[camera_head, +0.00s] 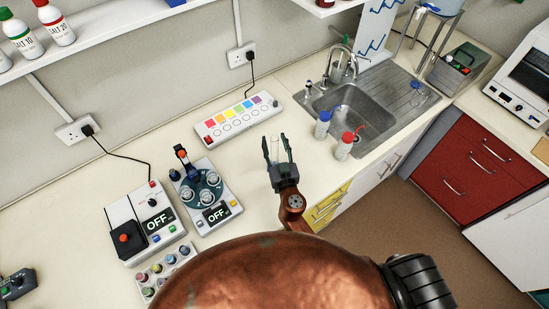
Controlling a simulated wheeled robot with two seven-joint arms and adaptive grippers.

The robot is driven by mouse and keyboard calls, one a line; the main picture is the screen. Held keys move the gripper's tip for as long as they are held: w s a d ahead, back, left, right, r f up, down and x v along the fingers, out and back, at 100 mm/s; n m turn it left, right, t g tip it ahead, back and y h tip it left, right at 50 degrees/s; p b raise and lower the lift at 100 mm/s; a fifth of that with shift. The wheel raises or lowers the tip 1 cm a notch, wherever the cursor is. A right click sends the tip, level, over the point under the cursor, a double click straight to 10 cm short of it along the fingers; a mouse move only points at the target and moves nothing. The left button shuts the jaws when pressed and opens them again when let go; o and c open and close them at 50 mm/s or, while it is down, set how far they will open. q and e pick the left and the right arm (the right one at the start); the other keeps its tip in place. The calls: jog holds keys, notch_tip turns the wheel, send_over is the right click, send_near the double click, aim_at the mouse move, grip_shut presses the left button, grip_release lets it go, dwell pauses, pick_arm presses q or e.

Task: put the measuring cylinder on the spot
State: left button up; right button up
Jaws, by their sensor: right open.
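My right gripper (276,144) is over the bench, left of the sink, with its two dark fingers apart. A clear, narrow upright cylinder (274,149), likely the measuring cylinder, shows between the fingers. Its lower part is hidden by the gripper, and I cannot tell whether the fingers touch it. I cannot make out a clear marked spot on the bench; my copper-coloured arm hides part of the front. My left gripper is not in view.
A white strip with coloured squares (237,119) lies behind the gripper. Two devices reading OFF (147,222) (206,196) stand to the left. Blue-capped (322,124) and red-capped (344,146) bottles stand right, before the sink (354,108). Bare bench surrounds the gripper.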

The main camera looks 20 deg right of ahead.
jog(key=shift+s, duration=0.1)
jog(key=shift+c, duration=0.3)
grip_shut()
